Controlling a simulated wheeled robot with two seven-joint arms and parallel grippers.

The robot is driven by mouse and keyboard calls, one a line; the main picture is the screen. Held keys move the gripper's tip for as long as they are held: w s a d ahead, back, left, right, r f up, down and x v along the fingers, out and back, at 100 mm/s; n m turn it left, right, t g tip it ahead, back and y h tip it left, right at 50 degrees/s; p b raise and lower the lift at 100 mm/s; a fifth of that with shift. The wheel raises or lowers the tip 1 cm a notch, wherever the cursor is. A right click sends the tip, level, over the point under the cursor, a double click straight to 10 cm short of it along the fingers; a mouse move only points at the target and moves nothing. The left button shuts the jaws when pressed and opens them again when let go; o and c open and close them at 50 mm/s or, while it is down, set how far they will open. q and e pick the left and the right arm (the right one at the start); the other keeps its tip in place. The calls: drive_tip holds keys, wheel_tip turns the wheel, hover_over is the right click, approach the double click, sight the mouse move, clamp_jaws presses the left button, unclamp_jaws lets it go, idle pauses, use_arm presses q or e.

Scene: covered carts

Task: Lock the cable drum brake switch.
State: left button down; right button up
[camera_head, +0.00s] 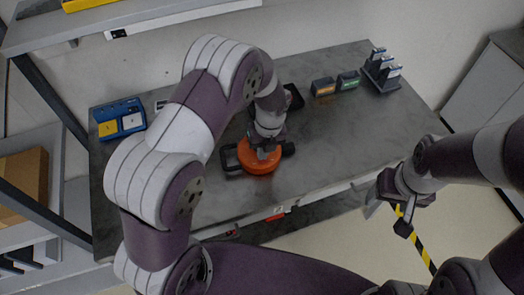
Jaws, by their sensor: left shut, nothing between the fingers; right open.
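The cable drum (258,166) is an orange round body on the grey table, with a black frame or handle (230,160) at its left and a small dark part (288,149) at its right. My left gripper (263,152) points down at the top of the drum. It is shut with nothing between its fingers; whether it touches the drum I cannot tell. The brake switch cannot be made out, and the gripper covers part of the drum's top. My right gripper (393,212) is open and empty, off the table's front right edge.
On the grey table (330,140) stand a blue case (120,118) at the left, an orange-marked box (323,87), a green-marked box (348,80) and a dark rack (381,72) at the back right. A shelf unit (30,200) stands at the left.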

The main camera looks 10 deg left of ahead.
use_arm(q)
drive_tip(key=shift+a+f, duration=0.1)
drive_tip(key=shift+f, duration=0.75)
